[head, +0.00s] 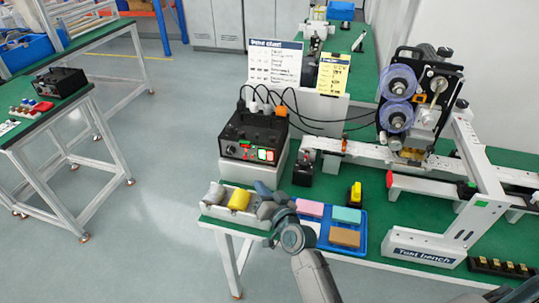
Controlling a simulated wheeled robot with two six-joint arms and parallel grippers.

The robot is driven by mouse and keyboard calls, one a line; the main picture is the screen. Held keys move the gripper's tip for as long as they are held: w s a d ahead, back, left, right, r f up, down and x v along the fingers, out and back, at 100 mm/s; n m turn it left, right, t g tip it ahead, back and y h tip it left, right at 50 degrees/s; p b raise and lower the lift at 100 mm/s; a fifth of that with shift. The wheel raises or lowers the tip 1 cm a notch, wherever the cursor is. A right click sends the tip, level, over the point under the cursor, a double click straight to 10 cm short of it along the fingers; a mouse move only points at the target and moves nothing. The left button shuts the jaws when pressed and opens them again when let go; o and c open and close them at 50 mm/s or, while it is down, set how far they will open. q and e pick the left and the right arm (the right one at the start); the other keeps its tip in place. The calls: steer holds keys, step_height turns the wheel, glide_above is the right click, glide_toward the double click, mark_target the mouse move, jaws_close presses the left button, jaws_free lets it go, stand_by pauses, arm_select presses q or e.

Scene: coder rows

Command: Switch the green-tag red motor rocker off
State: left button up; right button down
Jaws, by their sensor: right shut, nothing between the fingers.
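A black control box (255,137) stands on a light block at the left end of the green bench. Its front panel has a small red display and lit red and green switches (265,155). The tags and the rocker positions are too small to read. My right gripper (264,191) is shut and empty. It is in front of and below the box, over the right part of a light bin, apart from the switches. My left gripper is not in view.
The light bin (213,212) holds a yellow item and grey items. A blue tray (360,241) with coloured blocks lies to its right. Black cables run from the box top. A machine with purple reels (397,83) stands at right. Another black box (58,82) stands on the left table.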

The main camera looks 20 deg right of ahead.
mark_target(270, 157)
steer(key=shift+w, duration=0.1)
steer(key=shift+w+d+r+p, duration=0.2)
steer(key=shift+w+d, duration=0.6)
steer(key=shift+w, duration=0.35)
steer(key=shift+w+d+r+p, duration=0.1)
steer(key=shift+w+d+r, duration=0.15)
steer(key=shift+w+d, duration=0.8)
steer(key=shift+w+d+r+p, duration=0.2)
steer(key=shift+w+d, duration=0.4)
steer(key=shift+w, duration=0.7)
steer(key=shift+w, duration=0.1)
steer(key=shift+w+d, duration=0.2)
steer(key=shift+w, duration=0.05)
steer(key=shift+w+d+r+b, duration=0.1)
steer(key=shift+w+d+b, duration=0.1)
steer(key=shift+w+b, duration=0.1)
stand_by(0.3)
steer(key=shift+s, duration=0.15)
steer(key=shift+s+a, duration=0.45)
steer(key=shift+s, duration=0.1)
